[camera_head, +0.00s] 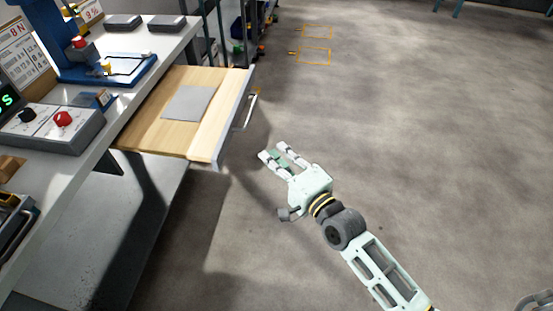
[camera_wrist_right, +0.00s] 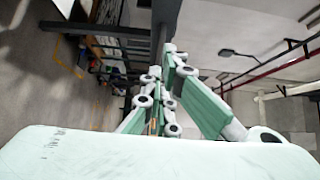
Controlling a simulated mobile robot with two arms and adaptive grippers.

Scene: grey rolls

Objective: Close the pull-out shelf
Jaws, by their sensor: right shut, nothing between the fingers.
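The pull-out shelf (camera_head: 150,137) sticks out from under the workbench's white top in the head view. It is a pale wooden board with a metal front edge (camera_head: 233,118) and a bar handle (camera_head: 252,108) on that front. A flat grey plate (camera_head: 190,102) lies on the board. My right gripper (camera_head: 273,150) is shut and empty, to the right of the shelf's front edge near its closer corner and apart from it. Its green fingers also show in the wrist view (camera_wrist_right: 168,88), where I cannot make out the shelf. My left gripper is not in view.
The workbench (camera_head: 82,150) carries a control box (camera_head: 62,128) with red and black knobs, and a blue press (camera_head: 108,70). A dark rack (camera_head: 240,30) stands beyond the shelf. The grey floor (camera_head: 420,120) on the right is mostly clear.

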